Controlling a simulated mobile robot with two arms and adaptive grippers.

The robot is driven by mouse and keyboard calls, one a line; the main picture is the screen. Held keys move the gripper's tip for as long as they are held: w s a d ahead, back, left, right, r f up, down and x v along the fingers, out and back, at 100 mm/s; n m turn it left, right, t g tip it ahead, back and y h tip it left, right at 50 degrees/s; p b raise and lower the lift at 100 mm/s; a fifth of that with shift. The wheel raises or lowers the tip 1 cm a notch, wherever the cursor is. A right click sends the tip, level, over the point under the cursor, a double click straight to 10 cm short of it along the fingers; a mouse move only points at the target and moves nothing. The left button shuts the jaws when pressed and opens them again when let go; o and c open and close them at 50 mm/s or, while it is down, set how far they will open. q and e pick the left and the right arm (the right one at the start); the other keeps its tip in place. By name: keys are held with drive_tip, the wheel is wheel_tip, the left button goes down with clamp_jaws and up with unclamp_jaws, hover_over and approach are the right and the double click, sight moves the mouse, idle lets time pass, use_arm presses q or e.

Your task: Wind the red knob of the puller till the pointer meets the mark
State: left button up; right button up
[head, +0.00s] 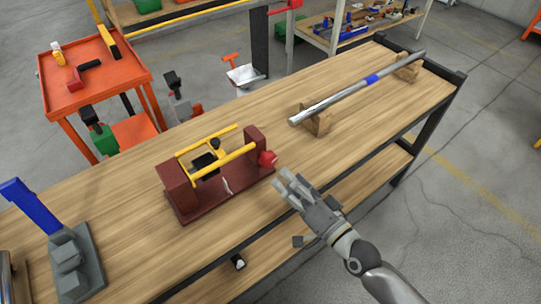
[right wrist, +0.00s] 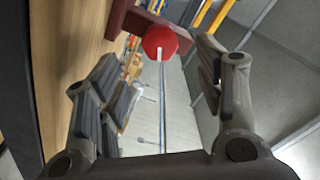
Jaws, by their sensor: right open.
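The puller (head: 222,196) stands on the workbench as a dark red frame with two yellow rods and a black block between them. Its red knob (head: 267,159) is on the right end. In the right wrist view the knob (right wrist: 160,42) is ahead, between and beyond the fingertips, with a pale line at its lower edge. A small whitish piece (head: 227,186) shows at the base; I cannot tell whether it is the pointer or the mark. My right gripper (head: 284,183) is open and empty, just right of and nearer than the knob, apart from it. My left gripper is not in view.
A steel bar with a blue band (head: 372,79) rests on wooden blocks at the bench's right. A grey device with a blue lever (head: 75,262) stands at front left. An orange cart (head: 97,82) is behind. Bare bench top (head: 345,140) lies right of the puller.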

sight(271, 163)
drive_tip(key=x, duration=0.7)
drive_tip(key=shift+w+a, duration=0.2)
drive_tip(key=shift+w, duration=0.1)
drive_tip(key=shift+w+a, duration=0.35)
drive_tip(key=shift+w, duration=0.1)
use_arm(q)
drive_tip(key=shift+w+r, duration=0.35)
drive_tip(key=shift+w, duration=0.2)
use_arm(e)
drive_tip(key=c, duration=1)
drive_tip(key=shift+m, duration=1.2)
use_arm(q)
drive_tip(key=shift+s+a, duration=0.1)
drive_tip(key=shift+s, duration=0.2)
